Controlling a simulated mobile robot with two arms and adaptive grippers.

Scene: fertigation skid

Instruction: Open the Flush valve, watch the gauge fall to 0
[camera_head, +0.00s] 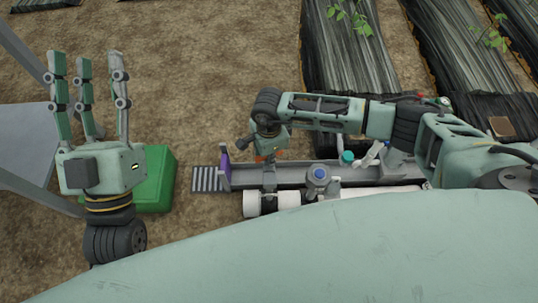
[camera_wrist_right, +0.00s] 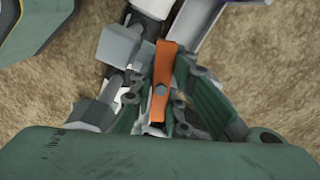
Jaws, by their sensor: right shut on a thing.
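An orange valve handle (camera_wrist_right: 163,78) stands between the fingers of my right gripper (camera_wrist_right: 160,112) in the right wrist view. The fingers are closed on it from both sides. In the head view only a small orange part (camera_head: 262,157) shows below my right gripper (camera_head: 267,150), at the left part of the skid. The handle's label is not readable, so I cannot confirm it is Flush. No gauge dial or needle can be made out. My left gripper (camera_head: 88,68) is open and empty, its fingers pointing up, far left of the skid.
The skid's grey channel (camera_head: 237,178) runs left to right with white pipe (camera_head: 287,199) in front. A blue-capped fitting (camera_head: 319,174) and a teal cap (camera_head: 347,157) stand on it. A green box (camera_head: 158,178) sits beside my left gripper. Bare soil lies behind.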

